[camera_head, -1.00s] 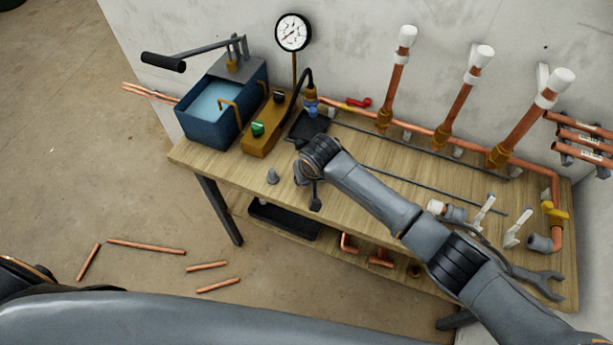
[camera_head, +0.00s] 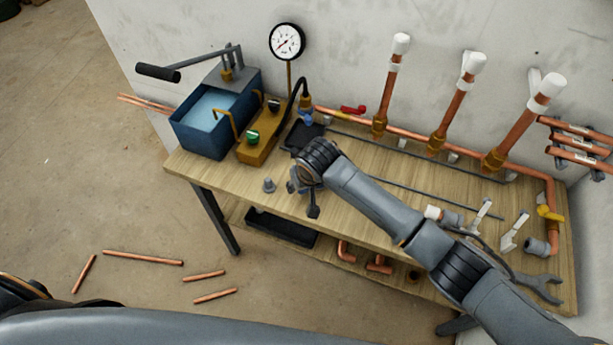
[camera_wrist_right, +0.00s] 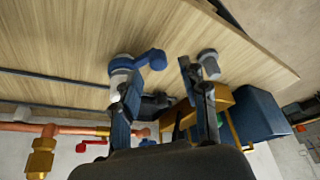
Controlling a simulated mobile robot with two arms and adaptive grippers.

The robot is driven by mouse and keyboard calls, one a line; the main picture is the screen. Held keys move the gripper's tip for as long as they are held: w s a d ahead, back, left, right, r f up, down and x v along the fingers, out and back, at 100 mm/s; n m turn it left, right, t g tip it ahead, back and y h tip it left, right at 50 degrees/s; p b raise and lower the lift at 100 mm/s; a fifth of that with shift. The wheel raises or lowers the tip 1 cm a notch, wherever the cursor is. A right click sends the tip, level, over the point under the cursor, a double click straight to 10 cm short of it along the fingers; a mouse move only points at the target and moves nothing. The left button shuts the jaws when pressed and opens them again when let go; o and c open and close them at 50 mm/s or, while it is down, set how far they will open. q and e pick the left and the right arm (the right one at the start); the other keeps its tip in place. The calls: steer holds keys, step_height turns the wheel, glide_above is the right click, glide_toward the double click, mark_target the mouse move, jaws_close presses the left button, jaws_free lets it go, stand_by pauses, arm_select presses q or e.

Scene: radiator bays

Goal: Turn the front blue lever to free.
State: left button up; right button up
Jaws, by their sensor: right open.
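The front blue lever (camera_wrist_right: 154,59) shows in the right wrist view on a valve with a pale body, above the wooden bench top. In the head view my right wrist hides it. My right gripper (camera_wrist_right: 160,90) is open, one finger overlapping the valve and the other at the right, with the lever's rounded end between them. I cannot tell whether either finger touches it. In the head view this gripper (camera_head: 303,194) is low over the bench's front edge. Another blue lever (camera_head: 306,118) sits farther back, by the hose fitting. My left gripper is out of view.
A blue water tank (camera_head: 210,128) with a pump handle and a brown block (camera_head: 257,150) with green and black knobs stand left. A grey peg (camera_head: 269,185) is close by. A red lever (camera_head: 352,109) and copper risers (camera_head: 390,85) line the back.

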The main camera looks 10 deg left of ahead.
steer(key=v, duration=0.9)
steer(key=shift+s+r, duration=0.15)
steer(key=shift+r, duration=0.05)
steer(key=shift+d+f, duration=0.1)
steer(key=shift+d, duration=0.05)
